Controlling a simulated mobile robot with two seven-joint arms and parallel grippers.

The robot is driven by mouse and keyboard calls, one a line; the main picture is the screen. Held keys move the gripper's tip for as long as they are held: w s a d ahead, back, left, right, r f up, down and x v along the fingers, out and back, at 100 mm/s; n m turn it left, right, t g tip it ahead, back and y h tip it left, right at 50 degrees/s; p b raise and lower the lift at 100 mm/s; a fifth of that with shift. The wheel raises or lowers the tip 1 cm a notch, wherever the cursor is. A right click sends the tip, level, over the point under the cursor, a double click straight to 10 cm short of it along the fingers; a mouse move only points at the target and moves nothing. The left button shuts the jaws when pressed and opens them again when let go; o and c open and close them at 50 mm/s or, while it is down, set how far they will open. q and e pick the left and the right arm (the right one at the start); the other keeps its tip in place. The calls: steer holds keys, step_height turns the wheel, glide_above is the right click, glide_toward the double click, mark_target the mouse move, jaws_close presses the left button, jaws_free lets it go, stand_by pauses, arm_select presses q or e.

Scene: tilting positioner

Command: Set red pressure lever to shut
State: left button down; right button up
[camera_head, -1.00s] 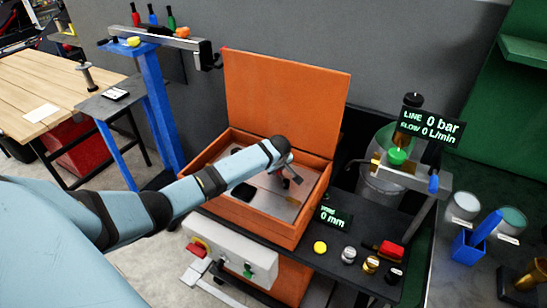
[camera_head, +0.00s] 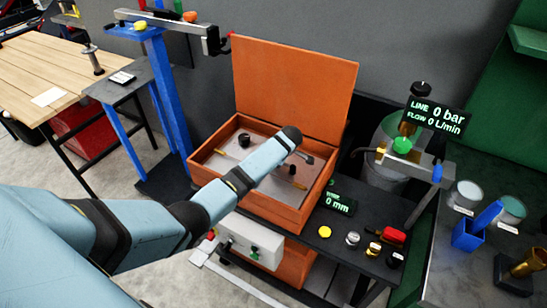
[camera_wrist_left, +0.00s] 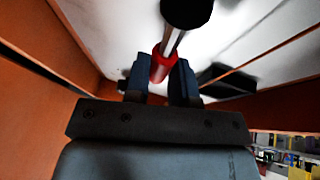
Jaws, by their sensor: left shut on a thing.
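The red pressure lever (camera_wrist_left: 159,66) shows in the left wrist view as a red grip on a bright metal rod, with a round black part (camera_wrist_left: 187,12) at the rod's far end. My left gripper (camera_wrist_left: 164,82) is shut on the red grip, with one dark finger on each side. In the head view my left arm reaches into the open orange box (camera_head: 271,205); its forearm hides the gripper and the red lever there. My right gripper is not in view.
The box's raised lid (camera_head: 295,85) stands behind my arm, and its walls are close around the gripper. Other black knobs (camera_head: 244,140) sit on the grey panel (camera_head: 228,160). A display reading 0 bar (camera_head: 434,117) stands at right.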

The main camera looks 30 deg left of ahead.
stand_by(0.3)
arm_select(q)
steer(key=c, duration=1)
jaws_free()
steer(key=shift+a, duration=0.1)
steer(key=shift+o, duration=0.2)
steer(key=shift+r, duration=0.1)
steer(key=v, duration=1.3)
steer(key=shift+r+b, duration=0.3)
steer(key=shift+b, duration=0.1)
